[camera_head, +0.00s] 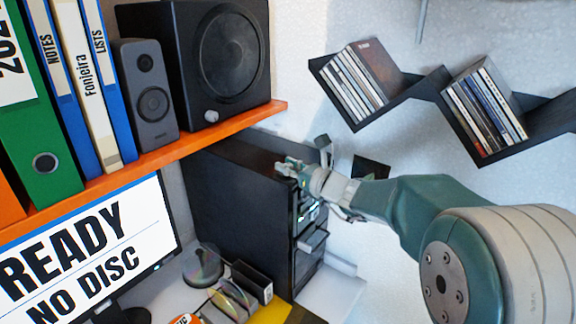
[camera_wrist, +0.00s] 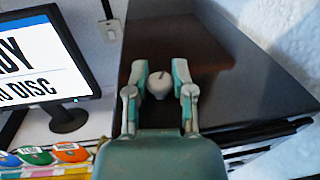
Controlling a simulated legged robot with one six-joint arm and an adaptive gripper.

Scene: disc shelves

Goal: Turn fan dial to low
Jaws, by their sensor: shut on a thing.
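The fan dial (camera_wrist: 159,85) is a small pale round knob with a dark pointer mark. It is on the top face of the black computer tower (camera_head: 235,185). In the wrist view the mark points up and slightly right. My gripper (camera_wrist: 160,71) has one finger on each side of the dial and is shut on it. In the head view my gripper (camera_head: 288,167) is at the tower's top, near its front right corner, and its fingers largely hide the dial. No setting labels can be read.
An orange shelf (camera_head: 200,138) with speakers and binders is left of the tower. A monitor (camera_head: 95,250) reads "READY NO DISC". Loose discs (camera_head: 232,300) lie on the desk. Black zigzag wall shelves (camera_head: 425,88) with disc cases hang at the upper right.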

